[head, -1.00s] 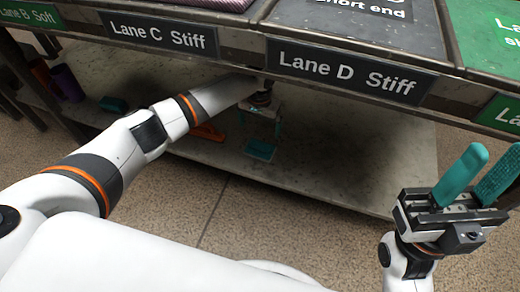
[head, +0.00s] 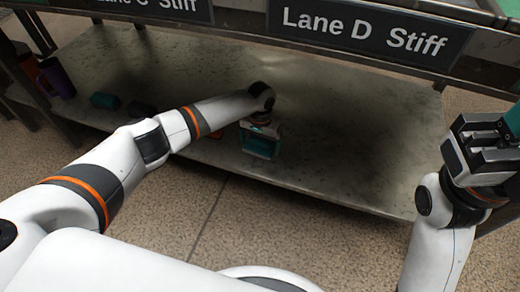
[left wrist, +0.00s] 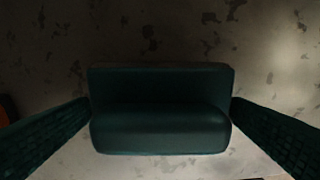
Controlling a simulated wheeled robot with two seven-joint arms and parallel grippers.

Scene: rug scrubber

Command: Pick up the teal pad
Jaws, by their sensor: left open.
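The teal pad (left wrist: 160,128) lies on the lower shelf, a dark teal block with rounded edges, in the middle of the left wrist view. In the head view it shows partly below my left gripper (head: 261,143), mostly hidden by it. My left gripper is open, with one teal finger at each end of the pad. The fingertips are very close to the pad's ends; I cannot tell whether they touch. My right gripper (head: 497,140) is up at the right edge of the head view, cut off by the frame, with one teal finger showing.
The lower shelf (head: 370,150) is bare to the right. An orange thing (head: 207,133) lies just left of my left gripper. Farther left are another teal object (head: 104,100) and a purple cup (head: 57,77). The table edge with the Lane D Stiff label (head: 365,30) hangs above.

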